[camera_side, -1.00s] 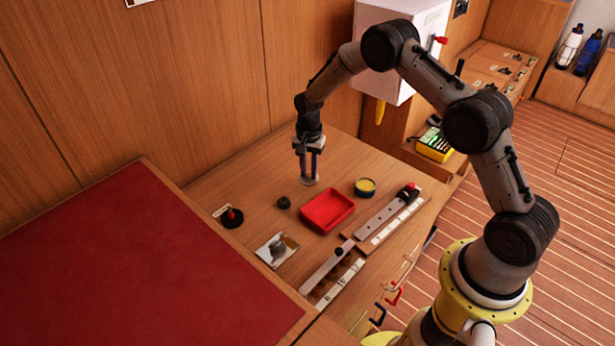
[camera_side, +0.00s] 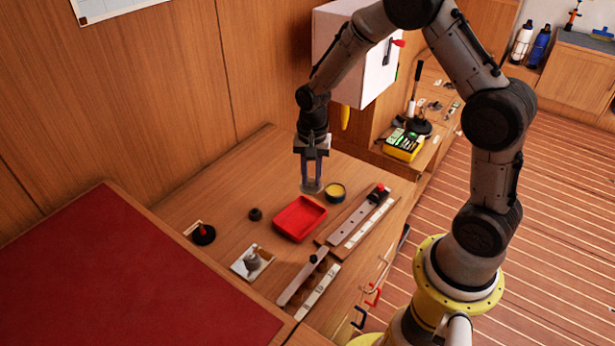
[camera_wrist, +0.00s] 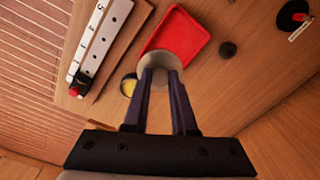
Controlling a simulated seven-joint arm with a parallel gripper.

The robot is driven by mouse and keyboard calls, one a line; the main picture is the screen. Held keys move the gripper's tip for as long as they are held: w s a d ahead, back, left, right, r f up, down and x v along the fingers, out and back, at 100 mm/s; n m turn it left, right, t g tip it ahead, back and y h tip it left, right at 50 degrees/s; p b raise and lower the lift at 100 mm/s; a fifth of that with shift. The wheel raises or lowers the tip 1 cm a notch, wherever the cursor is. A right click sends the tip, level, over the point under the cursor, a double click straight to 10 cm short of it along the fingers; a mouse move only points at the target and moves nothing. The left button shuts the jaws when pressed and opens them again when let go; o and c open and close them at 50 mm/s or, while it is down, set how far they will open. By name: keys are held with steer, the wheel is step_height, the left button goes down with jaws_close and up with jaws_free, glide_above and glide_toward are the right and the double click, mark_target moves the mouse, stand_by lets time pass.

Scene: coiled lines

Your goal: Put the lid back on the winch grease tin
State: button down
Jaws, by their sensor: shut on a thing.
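The winch grease tin (camera_side: 335,190) is a small round dark tin, open at the top, showing yellow grease. It stands on the wooden bench just right of my gripper (camera_side: 312,184). My gripper is shut on a pale grey round lid (camera_side: 312,189), held beside the tin. In the wrist view, the lid (camera_wrist: 161,59) sits between the fingertips (camera_wrist: 163,75), and the tin (camera_wrist: 128,86) lies to its left, partly hidden by a finger. I cannot tell exactly how high the lid is above the bench.
An empty red tray (camera_side: 300,218) lies just in front of the lid. A board with a metal strip (camera_side: 352,222) and a dark-and-red knob lies right of it. A small dark knob (camera_side: 255,214) stands left. The wooden wall (camera_side: 265,70) rises behind; bench near it is clear.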

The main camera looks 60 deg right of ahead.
steer(key=d+f+m, duration=0.2)
steer(key=d+f, duration=0.1)
steer(key=d, duration=0.9)
steer(key=shift+s+f, duration=0.15)
steer(key=shift+f, duration=1.4)
steer(key=shift+s+f, duration=0.1)
steer(key=shift+f, duration=1.45)
steer(key=shift+f, duration=0.15)
steer(key=shift+c, duration=0.8)
jaws_free()
step_height(320, 180, up, 7)
